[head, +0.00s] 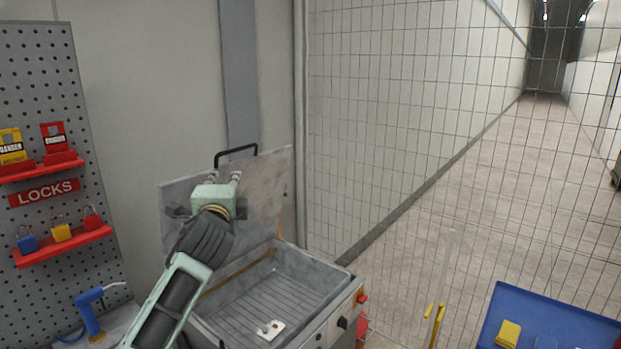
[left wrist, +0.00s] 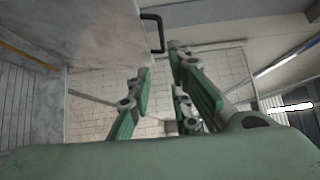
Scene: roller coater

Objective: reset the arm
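My left arm comes up in front of the grey metal machine (head: 328,296), whose lid (head: 265,185) stands raised at the back. My left gripper (head: 222,180) is in front of the raised lid, below the black handle (head: 236,150) on its top edge. In the left wrist view the gripper's green fingers (left wrist: 160,62) are spread with nothing between them. The handle shows beyond the fingertips in that view (left wrist: 160,33); I cannot tell whether they touch. My right gripper is not in view.
A pegboard with red lock shelves (head: 65,245) stands at the left, with a blue hand tool (head: 88,314) below it. A wire mesh fence (head: 400,130) stands behind and right of the machine. A blue tray (head: 500,300) is at the lower right.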

